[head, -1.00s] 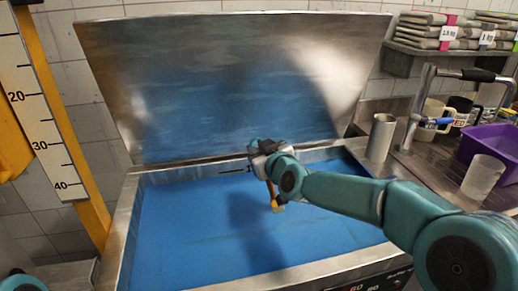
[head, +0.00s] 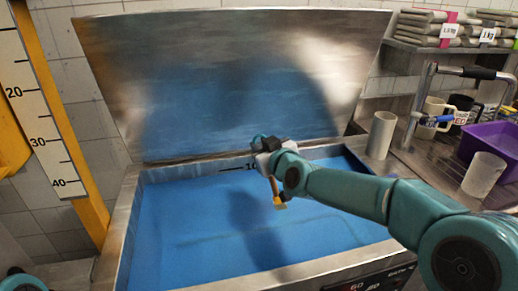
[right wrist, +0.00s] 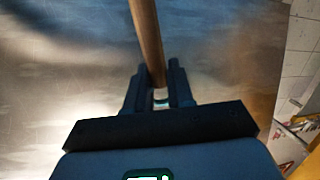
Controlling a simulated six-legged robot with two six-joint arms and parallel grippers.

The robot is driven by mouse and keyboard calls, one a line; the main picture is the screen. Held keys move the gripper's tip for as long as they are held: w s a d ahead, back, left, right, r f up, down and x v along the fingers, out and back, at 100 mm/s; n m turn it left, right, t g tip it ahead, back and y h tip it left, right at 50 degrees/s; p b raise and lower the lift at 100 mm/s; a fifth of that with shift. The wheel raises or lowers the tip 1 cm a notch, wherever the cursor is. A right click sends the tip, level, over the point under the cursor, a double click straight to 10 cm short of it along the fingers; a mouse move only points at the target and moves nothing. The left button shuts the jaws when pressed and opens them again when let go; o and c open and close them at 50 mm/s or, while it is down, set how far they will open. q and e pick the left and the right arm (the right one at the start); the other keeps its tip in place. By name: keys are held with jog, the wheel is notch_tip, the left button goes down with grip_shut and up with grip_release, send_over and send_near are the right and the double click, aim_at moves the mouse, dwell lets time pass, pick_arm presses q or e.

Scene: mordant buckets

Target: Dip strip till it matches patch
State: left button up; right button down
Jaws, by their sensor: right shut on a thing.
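The open steel vat (head: 120,235) holds blue liquid (head: 190,225). My right gripper (head: 264,148) is over the back part of the vat, largely hidden behind its own wrist in the head view. In the right wrist view its fingers (right wrist: 160,85) are shut on a brown wooden stick (right wrist: 147,40). In the head view the stick (head: 275,190) hangs down from the gripper and ends in a pale yellow tip above or at the liquid. I cannot tell whether the tip touches it. No separate strip or colour patch can be made out. My left gripper is not in view.
The raised steel lid (head: 230,90) stands behind the vat. A measuring scale (head: 35,110) is at the left. A steel cylinder (head: 381,135), mugs (head: 434,115), a pale beaker (head: 482,174) and a purple bin (head: 492,143) stand at the right. The vat's left half is clear.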

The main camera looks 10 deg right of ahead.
jog(key=shift+a, duration=0.3)
jog(key=shift+d, duration=0.3)
jog(key=shift+a+r+p, duration=0.15)
jog(key=shift+a+p, duration=0.3)
jog(key=shift+p, duration=0.2)
jog(key=shift+d+f+b, duration=0.2)
jog(key=shift+d+b, duration=0.1)
jog(key=shift+b, duration=0.15)
jog(key=shift+d, duration=0.15)
notch_tip(320, 180, up, 16)
jog(key=p, duration=1.5)
dwell(1.8)
